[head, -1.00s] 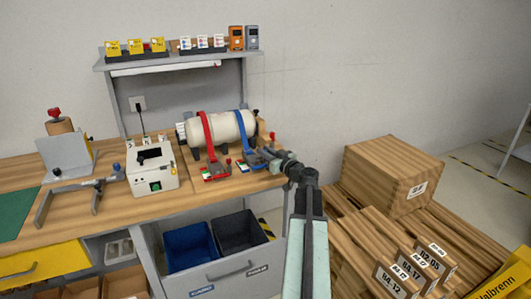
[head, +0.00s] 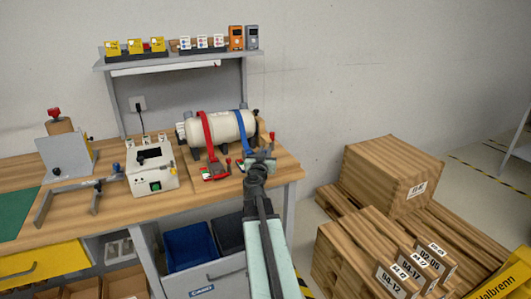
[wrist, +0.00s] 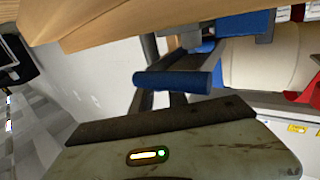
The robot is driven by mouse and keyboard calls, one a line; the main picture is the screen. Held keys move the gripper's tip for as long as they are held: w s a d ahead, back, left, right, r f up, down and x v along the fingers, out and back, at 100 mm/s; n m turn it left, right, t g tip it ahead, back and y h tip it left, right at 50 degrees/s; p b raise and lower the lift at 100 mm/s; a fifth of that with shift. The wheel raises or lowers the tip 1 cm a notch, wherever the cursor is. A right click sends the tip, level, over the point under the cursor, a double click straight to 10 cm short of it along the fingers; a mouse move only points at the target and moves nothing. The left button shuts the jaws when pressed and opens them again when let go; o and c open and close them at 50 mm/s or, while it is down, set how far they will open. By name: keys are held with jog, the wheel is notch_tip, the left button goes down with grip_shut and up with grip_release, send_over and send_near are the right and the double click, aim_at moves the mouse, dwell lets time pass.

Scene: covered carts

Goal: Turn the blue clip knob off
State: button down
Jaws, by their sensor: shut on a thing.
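The blue strap (head: 242,122) runs over the right part of a cream tank (head: 222,129) on the bench. Its blue clip is mostly hidden behind my arm in the head view. In the wrist view a blue cylindrical knob (wrist: 178,82) lies crosswise just beyond my wrist housing. My gripper (wrist: 165,100) is closed on this knob, with dark finger parts by it. In the head view my gripper (head: 259,164) is at the bench's front right corner, over the blue clip. Its fingertips are too small there to make out.
A red strap (head: 207,130) with a red clip (head: 213,171) is just left. A white box (head: 151,172) stands further left. Blue and dark bins (head: 188,247) sit below the bench. Wooden crates (head: 385,180) fill the floor to the right.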

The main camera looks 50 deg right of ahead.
jog(key=shift+m+g+h, duration=0.8)
jog(key=shift+m+g, duration=0.3)
jog(key=shift+g, duration=0.4)
jog(key=c, duration=1.3)
grip_release()
jog(key=v, duration=0.7)
jog(key=shift+s+a, duration=0.1)
jog(key=shift+a, duration=0.25)
